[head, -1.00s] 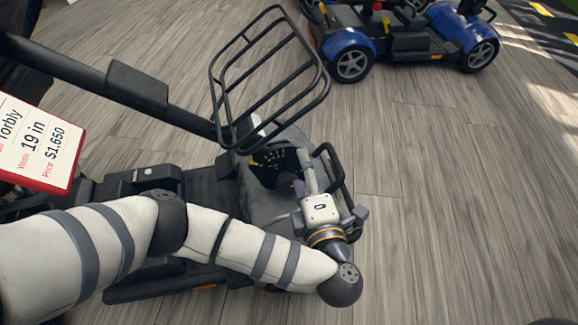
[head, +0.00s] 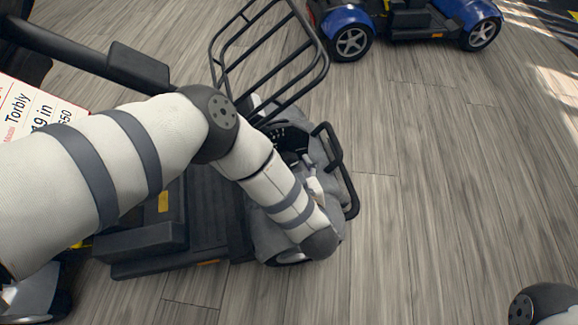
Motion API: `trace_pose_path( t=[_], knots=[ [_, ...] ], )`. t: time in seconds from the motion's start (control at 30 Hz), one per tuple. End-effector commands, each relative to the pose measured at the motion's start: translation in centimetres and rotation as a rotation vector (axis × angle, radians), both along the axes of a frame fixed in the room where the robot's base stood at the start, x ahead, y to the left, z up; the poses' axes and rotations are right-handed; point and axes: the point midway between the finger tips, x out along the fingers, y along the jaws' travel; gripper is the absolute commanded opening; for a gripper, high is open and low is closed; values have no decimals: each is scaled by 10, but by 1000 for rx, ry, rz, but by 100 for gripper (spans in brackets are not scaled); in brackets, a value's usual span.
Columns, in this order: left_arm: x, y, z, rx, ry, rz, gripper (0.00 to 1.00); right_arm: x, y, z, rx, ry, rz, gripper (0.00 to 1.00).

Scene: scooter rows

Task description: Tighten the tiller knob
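A grey and black scooter with a wire basket (head: 268,62) on its front stands in the middle of the head view. Its tiller head (head: 291,143), with a dark panel and a looped handlebar (head: 338,165), lies just right of and below the basket. My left arm reaches across the scooter's deck (head: 205,215) to the tiller. The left gripper (head: 308,168) is at the tiller head, inside the handlebar loop, mostly hidden by my forearm and wrist. Its fingertips are not clear. I cannot make out the tiller knob. My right gripper is outside the view.
A black seat or armrest part (head: 139,68) and a price sign (head: 32,112) are at the left, partly behind my arm. A blue scooter (head: 412,22) stands at the top right. The wood floor (head: 450,190) at the right is clear. Part of my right arm shows bottom right.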

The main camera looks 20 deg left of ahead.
Motion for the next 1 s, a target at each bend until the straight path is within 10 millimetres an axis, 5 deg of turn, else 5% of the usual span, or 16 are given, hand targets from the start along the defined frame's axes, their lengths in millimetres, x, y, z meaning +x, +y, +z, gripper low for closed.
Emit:
trace_pose_path(
  t=[0.37, 0.6, 1.0],
  knots=[
    [9, 6, -3, -1, -2, 0, 65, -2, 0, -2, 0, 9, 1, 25],
    [9, 6, -3, -1, -2, 0, 17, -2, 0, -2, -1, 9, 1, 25],
    [8, 5, -4, 264, 217, -1, 17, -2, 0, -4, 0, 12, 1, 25]
  ],
)
